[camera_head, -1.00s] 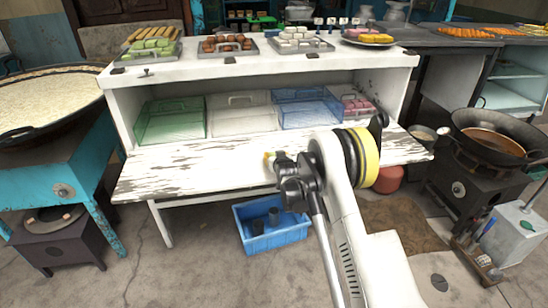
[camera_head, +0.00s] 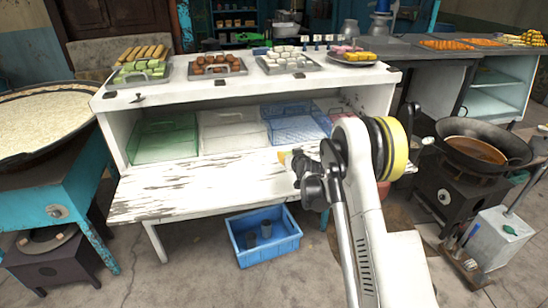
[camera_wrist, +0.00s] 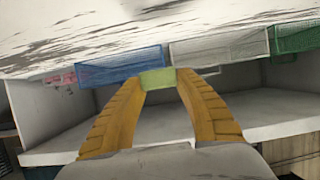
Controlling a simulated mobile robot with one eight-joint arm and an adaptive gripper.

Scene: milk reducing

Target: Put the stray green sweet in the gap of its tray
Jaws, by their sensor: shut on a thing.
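The green sweet (camera_wrist: 158,79) is pinched between the yellow fingertips of my gripper (camera_wrist: 160,82) in the wrist view. In the head view my gripper (camera_head: 288,158) is in front of the open shelf, below the counter top, and largely hidden by my wrist. The tray of green sweets (camera_head: 120,84) sits at the left end of the counter top, with orange-brown sticks behind the green pieces. The gap in it is too small to make out. The held sweet is well apart from this tray, to its lower right.
Trays of brown sweets (camera_head: 203,76) and white sweets (camera_head: 272,70), and a plate (camera_head: 340,60), stand along the counter top. Green (camera_head: 165,140), white and blue (camera_head: 300,130) bins fill the shelf. The worn white lower ledge (camera_head: 190,190) is mostly clear.

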